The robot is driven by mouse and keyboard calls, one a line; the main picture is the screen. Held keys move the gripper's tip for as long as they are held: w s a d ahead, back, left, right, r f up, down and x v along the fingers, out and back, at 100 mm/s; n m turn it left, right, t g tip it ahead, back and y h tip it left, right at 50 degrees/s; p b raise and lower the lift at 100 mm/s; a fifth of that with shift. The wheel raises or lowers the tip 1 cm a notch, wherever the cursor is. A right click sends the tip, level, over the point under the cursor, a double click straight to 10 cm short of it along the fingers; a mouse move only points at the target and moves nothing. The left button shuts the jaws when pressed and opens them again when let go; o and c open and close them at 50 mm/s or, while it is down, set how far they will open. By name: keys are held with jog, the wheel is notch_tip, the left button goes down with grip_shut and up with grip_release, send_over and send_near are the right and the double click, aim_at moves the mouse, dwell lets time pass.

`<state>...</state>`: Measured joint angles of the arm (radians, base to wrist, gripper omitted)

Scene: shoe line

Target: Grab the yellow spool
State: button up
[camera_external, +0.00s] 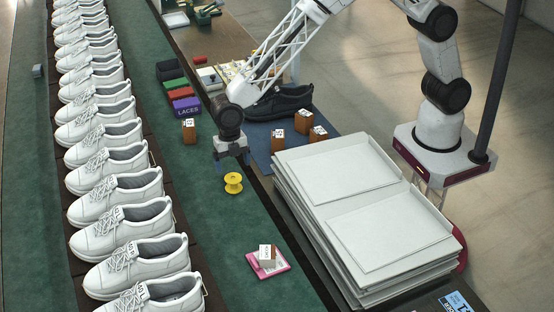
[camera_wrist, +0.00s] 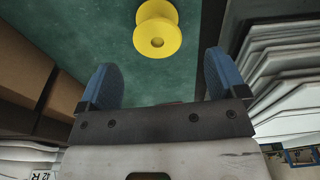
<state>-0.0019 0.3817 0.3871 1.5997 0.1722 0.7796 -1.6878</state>
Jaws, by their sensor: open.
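The yellow spool (camera_external: 233,183) stands upright on the green mat (camera_external: 262,228) in the external view, just below my gripper (camera_external: 231,158). The spool is apart from both fingers.
A row of white shoes (camera_external: 120,190) runs along the left. A stack of white boxes or lids (camera_external: 340,175) stands at the right. Small orange blocks (camera_external: 277,140) and a purple laces box (camera_external: 187,106) are near my arm. A pink tray (camera_external: 268,262) lies in front.

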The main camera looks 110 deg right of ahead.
aim_at(233, 177)
jog(key=shift+f, duration=0.15)
jog(key=shift+a+f, duration=0.15)
jog(key=shift+f, duration=1.05)
jog(key=shift+f, duration=0.1)
jog(key=shift+w+a+f, duration=0.1)
jog(key=shift+a+f, duration=0.05)
jog(key=shift+f, duration=1.1)
jog(key=shift+w+a+f, duration=0.1)
jog(key=shift+a+f, duration=0.05)
jog(key=shift+f, duration=1.1)
jog(key=c, duration=1)
jog(key=shift+r, duration=0.15)
jog(key=shift+r, duration=4.85)
